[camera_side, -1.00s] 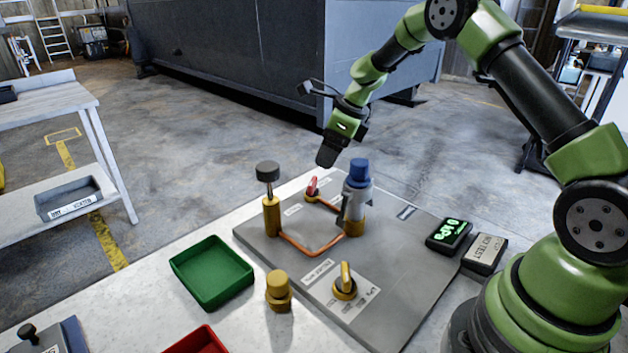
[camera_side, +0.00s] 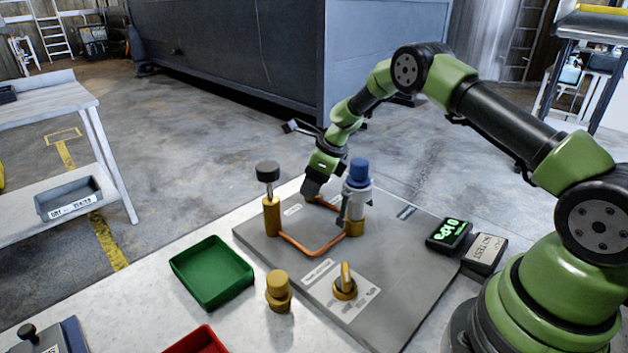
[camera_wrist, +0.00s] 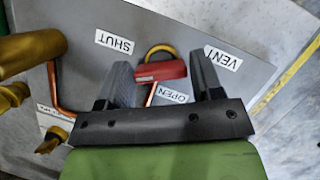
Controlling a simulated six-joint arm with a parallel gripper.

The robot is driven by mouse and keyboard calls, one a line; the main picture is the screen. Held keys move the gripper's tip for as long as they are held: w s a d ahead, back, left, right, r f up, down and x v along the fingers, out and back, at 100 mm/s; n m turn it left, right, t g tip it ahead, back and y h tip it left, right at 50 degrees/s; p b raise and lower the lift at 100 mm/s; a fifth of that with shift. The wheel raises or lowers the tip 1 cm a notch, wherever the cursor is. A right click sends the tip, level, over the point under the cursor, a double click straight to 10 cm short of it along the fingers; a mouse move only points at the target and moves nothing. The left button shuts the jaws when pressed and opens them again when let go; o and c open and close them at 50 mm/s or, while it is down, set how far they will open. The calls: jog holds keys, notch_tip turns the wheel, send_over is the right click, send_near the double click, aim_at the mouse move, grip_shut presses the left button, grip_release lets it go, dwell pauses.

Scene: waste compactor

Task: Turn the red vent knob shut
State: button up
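The red vent knob (camera_wrist: 160,70) shows in the wrist view as a short red bar on a round brass base. It lies roughly crosswise in that picture, between the "SHUT" label (camera_wrist: 114,41) and the "OPEN" label (camera_wrist: 172,95). My gripper (camera_wrist: 160,63) is open, with one finger on each side of the knob. The left finger is close to the bar's left end; I cannot tell whether it touches. A small gap shows at the right finger. In the side view my gripper (camera_side: 311,190) is low over the panel's back and hides the knob.
A blue-capped grey valve (camera_side: 357,190) stands just right of my gripper, and a brass post with a dark knob (camera_side: 270,200) stands to the left. Copper pipe (camera_side: 310,252) runs between them. A yellow knob (camera_side: 344,282) and a green digital display (camera_side: 449,233) are farther off.

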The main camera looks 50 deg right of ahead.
jog(key=c, duration=0.5)
jog(key=shift+m+h, duration=0.55)
jog(key=shift+m, duration=0.9)
jog(key=shift+m+h, duration=0.55)
jog(key=shift+m, duration=0.9)
jog(key=o, duration=0.9)
